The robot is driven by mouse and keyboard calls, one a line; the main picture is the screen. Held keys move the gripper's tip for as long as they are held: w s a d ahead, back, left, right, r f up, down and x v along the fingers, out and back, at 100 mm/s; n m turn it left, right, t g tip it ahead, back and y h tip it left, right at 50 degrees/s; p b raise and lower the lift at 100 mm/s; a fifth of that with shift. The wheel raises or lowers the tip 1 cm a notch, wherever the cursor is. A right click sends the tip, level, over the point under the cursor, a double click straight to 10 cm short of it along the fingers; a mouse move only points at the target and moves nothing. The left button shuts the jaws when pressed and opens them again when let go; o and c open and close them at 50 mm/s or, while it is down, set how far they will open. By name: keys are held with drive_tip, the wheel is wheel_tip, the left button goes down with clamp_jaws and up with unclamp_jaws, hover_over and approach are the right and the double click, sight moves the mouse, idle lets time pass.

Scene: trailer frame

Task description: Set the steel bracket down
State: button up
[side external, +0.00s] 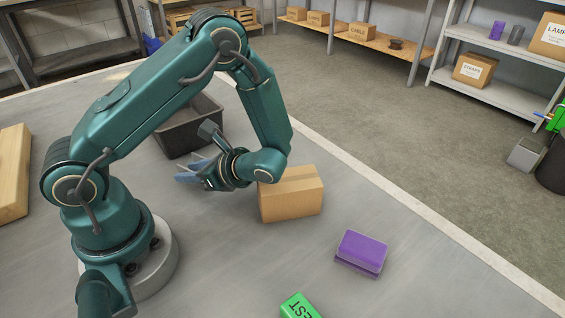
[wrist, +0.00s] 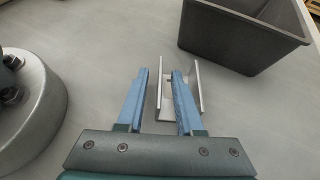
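The steel bracket (wrist: 198,90) is a pale grey U-shaped channel in the wrist view, with two upright walls. My gripper (wrist: 160,72) has its two blue fingers apart on either side of the bracket's left wall. The left finger is outside the channel and the right finger is between the walls, hiding part of the base. Gaps show between the left wall and both fingers. In the side external view my gripper (side external: 190,176) is low over the grey table; the bracket is hard to make out there.
A dark open bin (side external: 188,127) stands just beyond my gripper. A cardboard box (side external: 290,196) is to its right, with a purple block (side external: 361,252) and a green block (side external: 299,306) farther off. A wooden block (side external: 13,172) lies at the left edge.

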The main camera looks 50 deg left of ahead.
sight(190, 170)
drive_tip(key=v, duration=0.3)
drive_tip(key=shift+w+d+r, duration=0.1)
drive_tip(key=shift+d+r, duration=0.05)
drive_tip(key=shift+r, duration=0.1)
wheel_tip(190, 170, up, 7)
drive_tip(key=shift+f, duration=0.2)
drive_tip(key=s+d+r+n+t+h, duration=0.1)
drive_tip(key=d+r+n+t+h, duration=0.5)
drive_tip(key=d+n+t+h, duration=0.4)
drive_tip(key=shift+s+d+n+h, duration=0.25)
drive_tip(key=shift+d+n+h, duration=0.65)
drive_tip(key=shift+n, duration=0.8)
drive_tip(key=shift+d+r, duration=0.1)
drive_tip(key=shift+d, duration=0.05)
